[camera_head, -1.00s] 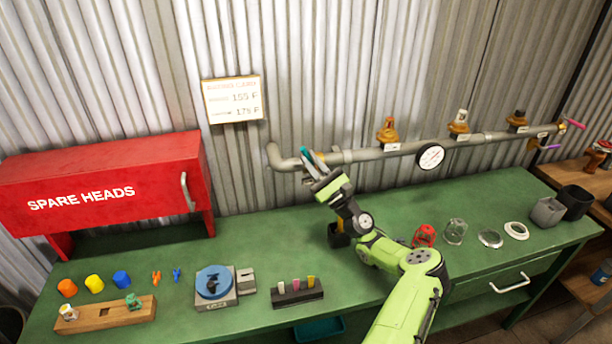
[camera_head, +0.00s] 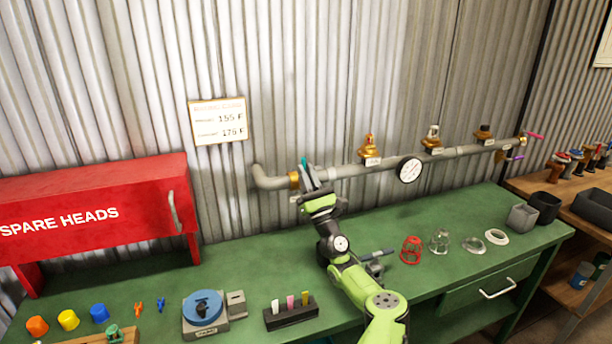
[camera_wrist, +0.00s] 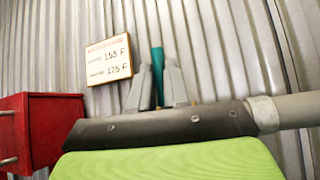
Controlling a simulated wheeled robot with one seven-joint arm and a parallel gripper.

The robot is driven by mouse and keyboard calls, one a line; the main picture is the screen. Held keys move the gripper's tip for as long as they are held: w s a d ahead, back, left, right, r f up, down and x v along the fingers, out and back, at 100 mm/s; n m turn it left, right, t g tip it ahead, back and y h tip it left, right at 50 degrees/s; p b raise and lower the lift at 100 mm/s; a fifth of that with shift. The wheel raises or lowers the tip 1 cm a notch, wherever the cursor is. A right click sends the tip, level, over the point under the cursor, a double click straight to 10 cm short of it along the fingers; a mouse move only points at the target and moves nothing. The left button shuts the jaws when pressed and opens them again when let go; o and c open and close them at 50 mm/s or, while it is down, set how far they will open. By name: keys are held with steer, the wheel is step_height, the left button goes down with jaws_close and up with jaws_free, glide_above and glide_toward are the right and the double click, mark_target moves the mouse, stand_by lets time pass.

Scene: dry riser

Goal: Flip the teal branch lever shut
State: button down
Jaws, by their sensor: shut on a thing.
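The teal branch lever (camera_head: 304,161) is at the left part of the grey pipe, by a brass fitting (camera_head: 294,180). My gripper (camera_head: 310,176) is shut on it. In the wrist view the teal lever (camera_wrist: 157,62) stands nearly upright between the two grey fingers of my gripper (camera_wrist: 160,88), its upper end showing above them. The lever's lower end and pivot are hidden behind the gripper.
The grey pipe (camera_head: 345,172) runs along the corrugated wall, with a round gauge (camera_head: 409,170) and several brass sprinkler heads. A red cabinet (camera_head: 100,212) stands left. Cups, colored caps and a black rack (camera_head: 291,313) sit on the green bench (camera_head: 255,262).

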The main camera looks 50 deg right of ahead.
steer(key=shift+w, duration=0.1)
steer(key=c, duration=1.6)
jaws_free()
steer(key=o, duration=0.5)
steer(key=shift+w+d+f, duration=0.15)
steer(key=shift+w+f, duration=0.05)
steer(key=shift+w, duration=0.05)
steer(key=shift+s+r, duration=0.1)
steer(key=shift+s, duration=0.05)
steer(key=v, duration=0.7)
steer(key=shift+f, duration=0.25)
steer(key=shift+s, duration=0.15)
